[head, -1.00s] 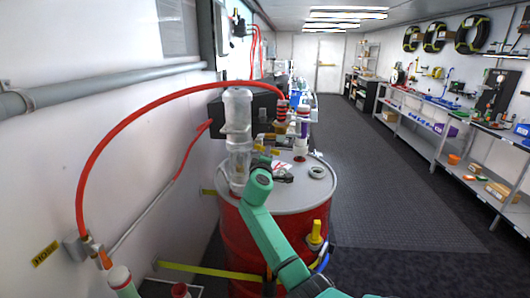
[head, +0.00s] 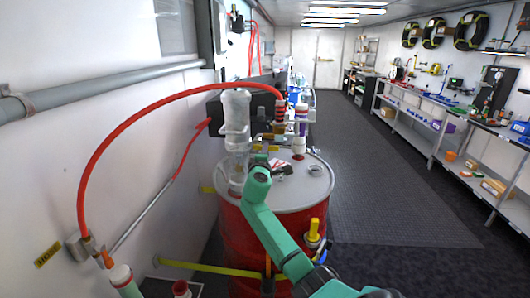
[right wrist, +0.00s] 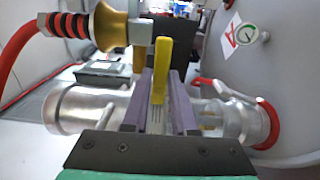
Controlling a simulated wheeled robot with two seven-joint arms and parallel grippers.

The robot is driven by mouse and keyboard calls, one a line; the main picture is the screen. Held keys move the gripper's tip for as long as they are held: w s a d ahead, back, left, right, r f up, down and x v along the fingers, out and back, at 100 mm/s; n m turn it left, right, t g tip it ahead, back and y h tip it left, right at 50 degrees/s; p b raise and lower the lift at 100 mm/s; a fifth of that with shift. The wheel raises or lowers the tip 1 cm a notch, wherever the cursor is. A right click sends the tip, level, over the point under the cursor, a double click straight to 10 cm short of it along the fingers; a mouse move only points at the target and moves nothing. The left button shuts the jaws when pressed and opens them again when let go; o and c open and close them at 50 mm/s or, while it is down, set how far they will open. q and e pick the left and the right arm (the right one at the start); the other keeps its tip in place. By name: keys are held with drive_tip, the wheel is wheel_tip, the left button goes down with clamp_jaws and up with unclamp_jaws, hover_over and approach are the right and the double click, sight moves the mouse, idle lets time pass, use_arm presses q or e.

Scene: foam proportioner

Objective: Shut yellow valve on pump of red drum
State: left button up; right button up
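The red drum (head: 238,240) with a grey lid stands below centre in the head view. Its pump, with a clear upright cylinder (head: 237,120) and metal fittings, stands on the lid. The yellow valve lever (right wrist: 162,60) stands upright above a horizontal metal pipe (right wrist: 95,108) in the right wrist view. My right gripper (right wrist: 161,85) has its two grey-purple fingers close on either side of the lever, which fills the gap between them. In the head view my green right arm reaches over the drum and hides much of the gripper. My left gripper is not in view.
A red hose (head: 120,135) arches from the wall to the pump. A yellow-capped fitting (head: 313,230) sits on the drum's front right side. Shelves (head: 450,135) with tools line the right wall. The dark floor (head: 390,190) between is clear.

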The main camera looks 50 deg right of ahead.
drive_tip(key=o, duration=0.4)
drive_tip(key=shift+d+r, duration=0.25)
drive_tip(key=shift+r, duration=0.05)
drive_tip(key=shift+c, duration=0.2)
drive_tip(key=shift+d+f, duration=0.15)
drive_tip(key=shift+f, duration=0.15)
drive_tip(key=b+v, duration=0.3)
drive_tip(key=v, duration=1.1)
drive_tip(key=shift+a, duration=0.25)
drive_tip(key=shift+s, duration=0.15)
